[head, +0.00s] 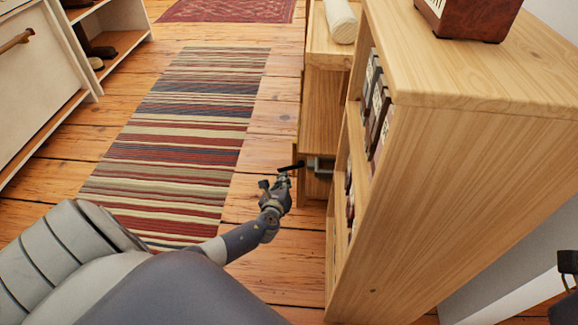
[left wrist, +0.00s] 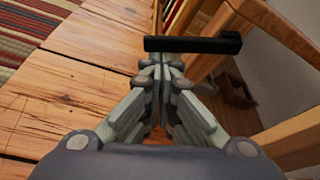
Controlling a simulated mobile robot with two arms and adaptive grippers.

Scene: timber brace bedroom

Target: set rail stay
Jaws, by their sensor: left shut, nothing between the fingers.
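My left gripper (head: 281,180) is shut and empty, low beside the wooden bookcase, over the floor. It also shows in the left wrist view (left wrist: 163,70), fingertips together. A short black bar (left wrist: 205,44), perhaps the rail stay, lies across the picture just past the fingertips. In the head view the black bar (head: 292,166) shows at the fingertips; whether they touch I cannot tell.
The tall bookcase (head: 455,170) with several books stands close right of the left gripper. A low wooden unit (head: 326,95) with a white roll (head: 341,20) on top stands behind. A striped rug (head: 185,130) lies left on open plank floor. A white cabinet (head: 38,75) stands far left.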

